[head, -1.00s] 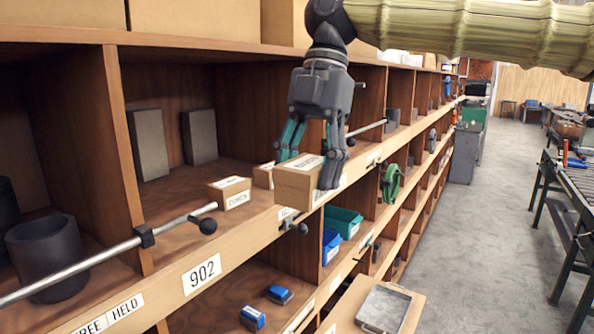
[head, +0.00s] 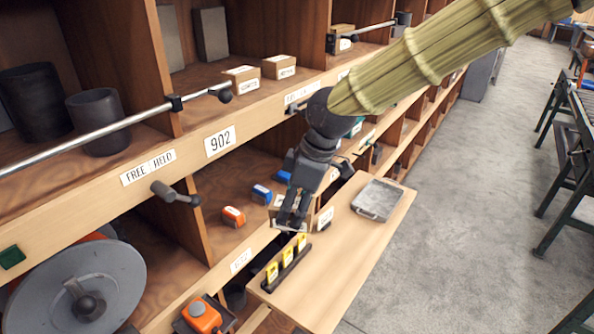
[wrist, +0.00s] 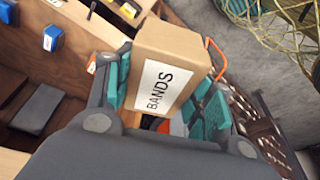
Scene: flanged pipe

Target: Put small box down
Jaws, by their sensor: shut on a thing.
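The small cardboard box (wrist: 180,52) fills the middle of the wrist view, with a white label reading BANDS. The teal finger pads (wrist: 165,97) of my gripper press on two opposite sides of it. In the head view my gripper (head: 291,217) points down in front of the lower shelf, beside the inner edge of the pull-out wooden board (head: 335,262). It mostly hides the box there, and I cannot tell whether the box touches anything below.
Two labelled boxes, one (head: 242,82) beside another (head: 279,68), stand on the upper shelf. A metal tray (head: 377,199) and a rack with yellow tags (head: 286,268) sit on the board. Orange (head: 233,216) and blue (head: 262,194) items lie on the lower shelf. The board's middle is clear.

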